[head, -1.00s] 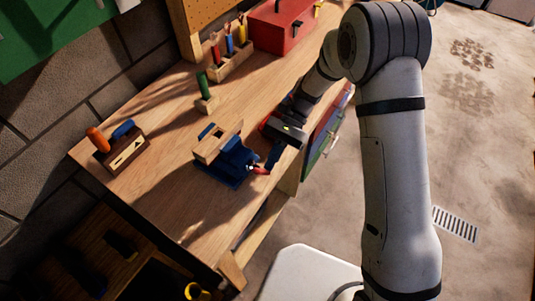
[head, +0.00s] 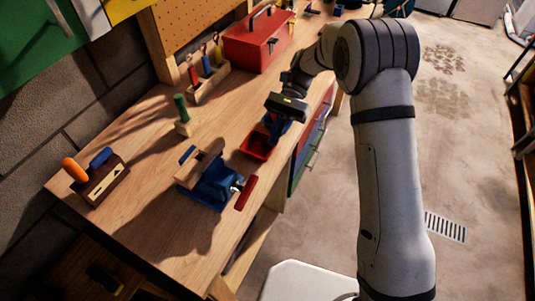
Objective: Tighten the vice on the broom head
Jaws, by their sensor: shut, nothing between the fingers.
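The blue vice (head: 215,190) stands near the front edge of the wooden workbench. A pale wooden block, seemingly the broom head (head: 203,163), sits upright at its jaws; I cannot tell how tightly it is gripped. The vice's red handle (head: 245,193) sticks out at the right side, tilted, near the bench edge. My gripper (head: 273,132) is shut and empty, pointing down beyond the vice, above or beside a small red tray (head: 258,150). It is clear of the handle. The fingertips partly hide the tray.
A green-handled tool (head: 181,108) stands in a wooden block behind the vice. A tool rack (head: 208,84) and a red toolbox (head: 258,42) are farther back. The left front of the bench is clear.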

